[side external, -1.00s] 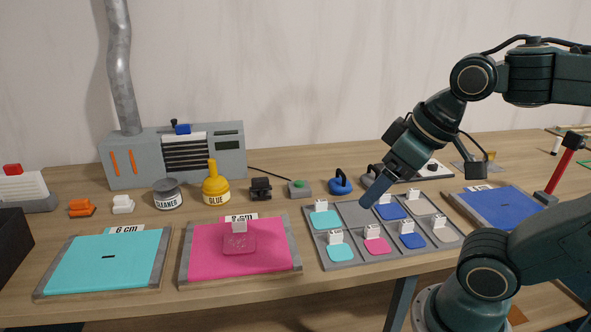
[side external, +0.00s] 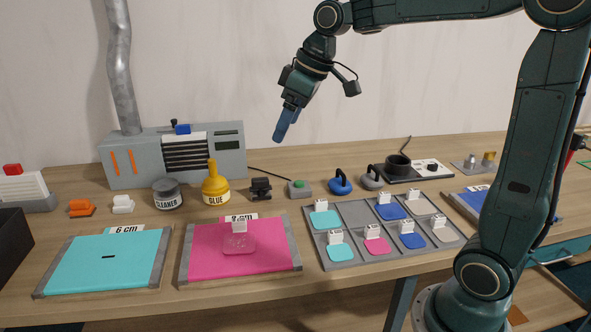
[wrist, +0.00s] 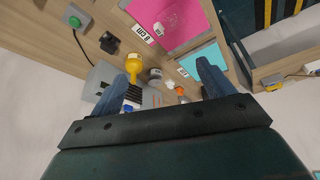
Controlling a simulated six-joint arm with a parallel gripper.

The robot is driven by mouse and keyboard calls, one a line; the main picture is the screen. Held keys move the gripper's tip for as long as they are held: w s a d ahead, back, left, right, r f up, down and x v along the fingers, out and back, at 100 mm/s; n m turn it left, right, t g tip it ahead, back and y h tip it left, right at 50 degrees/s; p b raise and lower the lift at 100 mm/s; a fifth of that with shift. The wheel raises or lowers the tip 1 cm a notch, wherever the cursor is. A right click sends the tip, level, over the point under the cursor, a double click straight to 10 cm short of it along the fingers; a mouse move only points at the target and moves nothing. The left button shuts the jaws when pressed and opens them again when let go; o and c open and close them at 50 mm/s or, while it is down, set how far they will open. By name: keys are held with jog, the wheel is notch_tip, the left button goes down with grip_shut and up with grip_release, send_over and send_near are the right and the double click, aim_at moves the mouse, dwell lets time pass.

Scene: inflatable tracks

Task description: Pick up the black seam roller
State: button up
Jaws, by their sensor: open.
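A small black item (side external: 260,188), which looks like the black seam roller, stands on the bench between the yellow glue bottle (side external: 216,184) and a grey box with a green button (side external: 299,189). It also shows in the wrist view (wrist: 109,42), left of the fingers; its fine shape is too small to tell. My gripper (side external: 280,138) hangs well above the bench, up and slightly right of the black item, with its blue fingers pointing down. In the wrist view my gripper (wrist: 170,82) has its fingers wide apart with nothing held between them.
A grey machine (side external: 172,158) stands behind the cleaner tin (side external: 167,194). Cyan (side external: 108,264) and pink (side external: 205,252) sheets lie in front. A grey compartment tray (side external: 318,254) holds coloured patches. Blue (side external: 340,183) and grey (side external: 371,179) handled items stand to the right.

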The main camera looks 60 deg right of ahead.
jog(key=w+d+f+n, duration=0.1)
jog(key=w+d+f, duration=0.2)
jog(key=w+d, duration=0.35)
jog(key=n+g+y, duration=0.1)
jog(key=n+y, duration=0.1)
jog(key=n, duration=0.2)
send_near(263, 178)
jog(key=shift+w+d, duration=0.15)
jog(key=shift+d, duration=0.05)
jog(key=shift+f, duration=0.15)
jog(key=x, duration=0.8)
jog(key=shift+a+f, duration=0.1)
